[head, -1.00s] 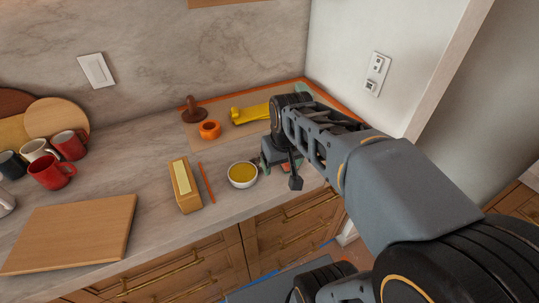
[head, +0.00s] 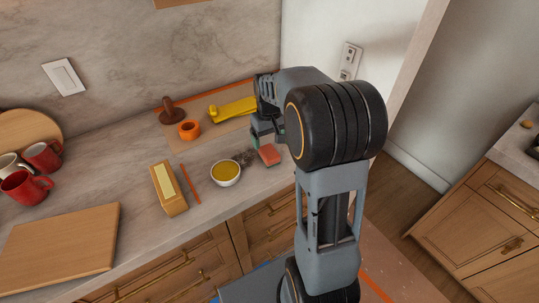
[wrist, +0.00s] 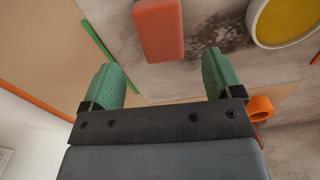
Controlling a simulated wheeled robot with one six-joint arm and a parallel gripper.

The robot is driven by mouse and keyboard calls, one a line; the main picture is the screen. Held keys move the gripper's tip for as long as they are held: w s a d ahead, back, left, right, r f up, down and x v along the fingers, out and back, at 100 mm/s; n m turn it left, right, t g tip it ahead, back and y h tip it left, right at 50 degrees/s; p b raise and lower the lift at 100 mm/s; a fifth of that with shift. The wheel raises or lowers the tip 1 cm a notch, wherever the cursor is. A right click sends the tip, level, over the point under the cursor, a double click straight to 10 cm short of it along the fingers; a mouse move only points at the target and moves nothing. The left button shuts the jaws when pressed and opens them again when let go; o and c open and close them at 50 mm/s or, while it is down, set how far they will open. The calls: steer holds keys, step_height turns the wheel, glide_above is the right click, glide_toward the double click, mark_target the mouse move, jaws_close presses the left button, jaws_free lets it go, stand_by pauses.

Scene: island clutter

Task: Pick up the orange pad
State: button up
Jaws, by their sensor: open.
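The orange pad (head: 269,155) is a small orange-red block lying on the marble counter, right of a white bowl. It also shows in the wrist view (wrist: 158,28) at the top, ahead of the fingers and a little left of centre between them. My gripper (wrist: 162,82) has two green ribbed fingers spread apart with nothing between them. In the head view my gripper (head: 258,138) is just behind the pad, partly hidden by my arm. The gripper and pad look apart; the height of the fingers above the counter is hard to tell.
The white bowl (head: 225,173) of yellow contents stands close left of the pad, beside a dark smudge. An orange ring (head: 189,131), brown stamp-like tool (head: 172,110) and yellow object (head: 234,108) lie behind, on a tan mat.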

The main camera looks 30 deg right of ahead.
mark_target(269, 151)
steer(key=shift+s+f+p, duration=0.2)
steer(key=shift+f+p, duration=0.15)
steer(key=shift+f, duration=2.65)
steer(key=c, duration=1)
steer(key=shift+r, duration=0.15)
steer(key=shift+r, duration=0.55)
steer(key=s+a+r+b, duration=0.2)
steer(key=s+a+r, duration=0.6)
steer(key=a+r, duration=0.3)
steer(key=shift+s+r, duration=0.35)
steer(key=shift+s, duration=0.05)
